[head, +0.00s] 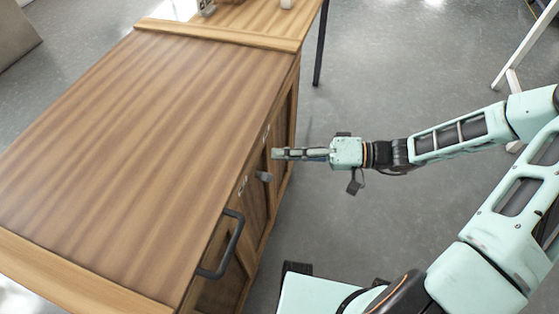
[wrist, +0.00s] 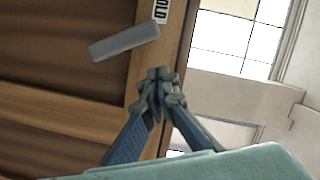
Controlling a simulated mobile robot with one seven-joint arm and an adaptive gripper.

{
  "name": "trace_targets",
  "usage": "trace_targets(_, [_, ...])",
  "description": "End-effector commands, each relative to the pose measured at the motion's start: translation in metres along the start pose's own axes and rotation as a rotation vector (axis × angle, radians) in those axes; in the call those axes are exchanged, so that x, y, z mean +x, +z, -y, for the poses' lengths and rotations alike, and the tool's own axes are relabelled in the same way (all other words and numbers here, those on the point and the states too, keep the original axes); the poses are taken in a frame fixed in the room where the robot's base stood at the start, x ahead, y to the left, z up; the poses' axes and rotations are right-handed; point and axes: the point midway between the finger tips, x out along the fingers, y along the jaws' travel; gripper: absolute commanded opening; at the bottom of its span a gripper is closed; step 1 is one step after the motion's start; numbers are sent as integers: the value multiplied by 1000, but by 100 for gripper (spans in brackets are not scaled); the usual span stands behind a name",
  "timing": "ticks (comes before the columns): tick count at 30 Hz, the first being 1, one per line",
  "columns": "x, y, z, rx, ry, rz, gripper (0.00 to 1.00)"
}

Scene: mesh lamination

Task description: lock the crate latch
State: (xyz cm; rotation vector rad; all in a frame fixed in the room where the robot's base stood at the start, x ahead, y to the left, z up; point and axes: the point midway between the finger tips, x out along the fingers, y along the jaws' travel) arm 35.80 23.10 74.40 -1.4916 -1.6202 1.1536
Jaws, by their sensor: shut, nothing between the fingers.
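The wooden crate (head: 130,130) fills the left of the head view, with its front side facing right. A small grey latch lever (head: 264,176) sticks out from that side. In the wrist view it is a tilted grey bar (wrist: 124,41) on the wooden frame, its right end higher than its left. My gripper (head: 275,153) points left at the crate's side, just beyond the lever in the head view. In the wrist view my gripper's fingertips (wrist: 160,75) are together and empty, below and right of the bar, with a visible gap between.
A dark bar handle (head: 228,245) juts from the nearer part of the same side. A white label (wrist: 161,10) with dark letters, partly cut off, sits above the lever. Grey floor (head: 375,230) is open to the crate's right. A white-legged stand (head: 525,50) is at far right.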

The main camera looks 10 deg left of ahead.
Motion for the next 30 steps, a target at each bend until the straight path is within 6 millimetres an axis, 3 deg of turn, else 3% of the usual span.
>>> trace_targets(1, [-5, -11, 4, -4, 2, -1, 0])
trace_targets(6, [-49, -8, 3, -1, 3, -4, 0])
trace_targets(13, [-88, -7, 3, 0, 2, -2, 0])
trace_targets(18, [-100, -7, 4, 0, 0, -1, 0])
trace_targets(30, [-102, -6, 3, 0, 0, 0, 0])
